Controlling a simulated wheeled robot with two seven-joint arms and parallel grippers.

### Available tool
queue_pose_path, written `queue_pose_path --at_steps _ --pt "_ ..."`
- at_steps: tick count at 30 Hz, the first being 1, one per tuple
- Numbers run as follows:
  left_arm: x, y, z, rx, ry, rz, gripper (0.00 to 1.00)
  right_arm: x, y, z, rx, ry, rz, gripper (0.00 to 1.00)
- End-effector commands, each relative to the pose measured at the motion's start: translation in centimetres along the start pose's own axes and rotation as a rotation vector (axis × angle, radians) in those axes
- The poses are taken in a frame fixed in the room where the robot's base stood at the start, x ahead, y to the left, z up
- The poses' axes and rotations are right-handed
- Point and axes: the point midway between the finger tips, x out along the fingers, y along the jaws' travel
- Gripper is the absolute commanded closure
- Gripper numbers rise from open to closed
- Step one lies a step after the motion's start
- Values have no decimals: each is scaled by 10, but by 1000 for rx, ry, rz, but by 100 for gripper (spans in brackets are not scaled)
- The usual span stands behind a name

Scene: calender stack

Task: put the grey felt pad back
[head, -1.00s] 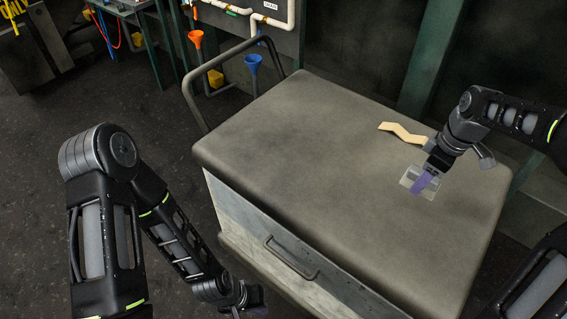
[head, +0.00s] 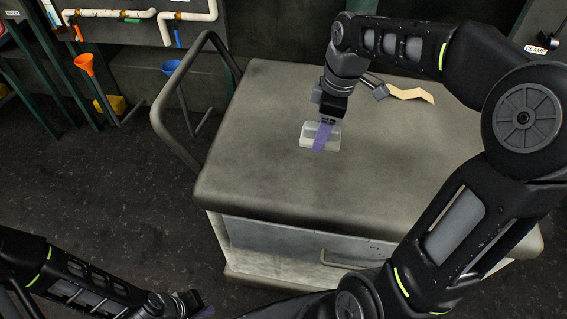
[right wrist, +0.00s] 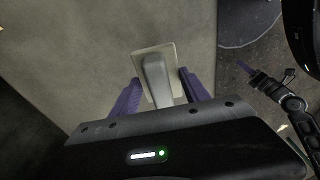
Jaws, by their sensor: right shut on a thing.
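The grey felt pad (head: 308,138) shows as a small pale grey square piece with a raised grey grip. It is over the left-middle part of the cart top (head: 250,170). My right gripper (head: 322,148) reaches down to it from above and is shut on its grip. In the right wrist view the grip of the pad (right wrist: 155,75) stands between the two purple fingers (right wrist: 162,92). I cannot tell whether the pad touches the top or hangs just above it. My left gripper (head: 203,311) is low at the bottom edge, off the cart; its jaw opening is unclear.
A tan zigzag piece (head: 412,94) lies on the cart top, right of the pad. A bent handle rail (head: 170,95) rises at the cart's left. The front-left cart top is clear.

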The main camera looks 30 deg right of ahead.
Motion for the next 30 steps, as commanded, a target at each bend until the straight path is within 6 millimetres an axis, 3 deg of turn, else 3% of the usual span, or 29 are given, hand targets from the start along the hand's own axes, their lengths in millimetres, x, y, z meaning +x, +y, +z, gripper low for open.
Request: queue_pose_path --at_steps 13,24,30 --pt "0 0 0 2 -1 0 100 3 -4 2 -6 -1 -1 84" --pt "-1 0 0 1 0 0 100 58 -5 11 -6 -2 -3 84" --pt "-1 0 0 1 0 0 100 63 -4 11 -6 0 0 84"
